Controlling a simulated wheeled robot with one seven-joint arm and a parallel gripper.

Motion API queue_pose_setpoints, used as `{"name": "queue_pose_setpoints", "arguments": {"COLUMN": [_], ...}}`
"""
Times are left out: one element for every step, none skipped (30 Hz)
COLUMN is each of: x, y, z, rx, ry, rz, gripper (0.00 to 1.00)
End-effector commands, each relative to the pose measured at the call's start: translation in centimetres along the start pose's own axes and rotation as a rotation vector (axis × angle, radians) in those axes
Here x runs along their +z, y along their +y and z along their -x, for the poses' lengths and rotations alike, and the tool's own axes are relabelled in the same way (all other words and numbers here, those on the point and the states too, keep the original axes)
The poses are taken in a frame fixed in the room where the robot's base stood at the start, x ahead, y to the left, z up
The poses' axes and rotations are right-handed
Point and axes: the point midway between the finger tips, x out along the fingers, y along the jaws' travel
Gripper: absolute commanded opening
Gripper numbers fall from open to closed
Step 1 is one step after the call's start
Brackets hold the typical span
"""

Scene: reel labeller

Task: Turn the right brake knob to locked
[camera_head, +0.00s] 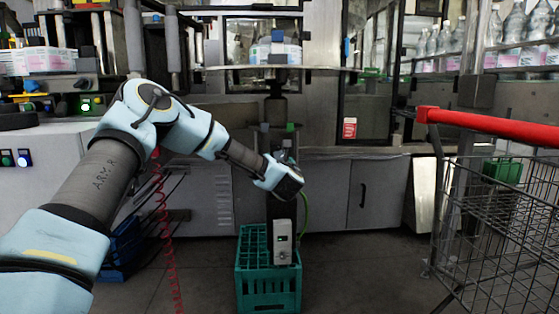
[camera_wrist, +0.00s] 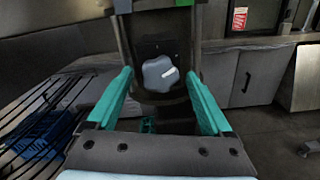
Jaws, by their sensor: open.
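A grey lobed knob (camera_wrist: 160,74) with a white pointer mark sits on a dark upright in the wrist view. The mark points to the right and slightly up. My gripper (camera_wrist: 158,76) is open, with one teal finger left and one right of the knob. The knob appears between the fingertips, and I cannot tell whether they touch it. In the head view my gripper (camera_head: 290,181) is in front of the dark column (camera_head: 280,215), and the knob is hidden behind it. The pictures do not show which mark means locked.
A grey box with a dial (camera_head: 283,243) is low on the column, above a green crate (camera_head: 268,292). A red-handled wire cart (camera_head: 500,225) stands at the right. A red coiled cord (camera_head: 165,230) hangs at the left. Grey cabinets (camera_head: 345,195) line the back.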

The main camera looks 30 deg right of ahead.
Motion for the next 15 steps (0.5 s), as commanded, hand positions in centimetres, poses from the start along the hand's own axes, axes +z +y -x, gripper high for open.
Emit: {"name": "queue_pose_setpoints", "arguments": {"x": [0.0, -0.01, -0.02, -0.02, -0.02, -0.02, -0.02, -0.02, -0.01, -0.01, -0.01, -0.01, -0.01, -0.01, -0.01], "y": [0.0, -0.01, -0.02, -0.02, -0.02, -0.01, -0.01, -0.01, 0.0, 0.0, 0.0, 0.01, 0.01, 0.01, 0.01], "z": [-0.21, -0.27, -0.31, -0.33, -0.33, -0.33, -0.32, -0.32, -0.31, -0.31, -0.31, -0.31, -0.31, -0.31, -0.31], "rx": [0.0, 0.0, -0.001, -0.001, -0.001, -0.001, -0.001, -0.001, -0.001, -0.001, -0.001, 0.0, -0.001, 0.0, 0.0], "ry": [0.0, 0.0, 0.0, 0.0, 0.0, 0.0, 0.0, 0.0, 0.0, 0.0, 0.0, 0.0, 0.0, 0.0, 0.0], "rz": [0.0, 0.0, 0.0, 0.0, -0.001, -0.001, -0.001, -0.001, -0.001, -0.001, -0.001, -0.001, -0.001, -0.001, -0.001], "gripper": [0.85, 0.85, 0.85, 0.85, 0.85, 0.85, 0.85, 0.85, 0.85, 0.82, 0.79, 0.74, 0.71, 0.68, 0.63]}}
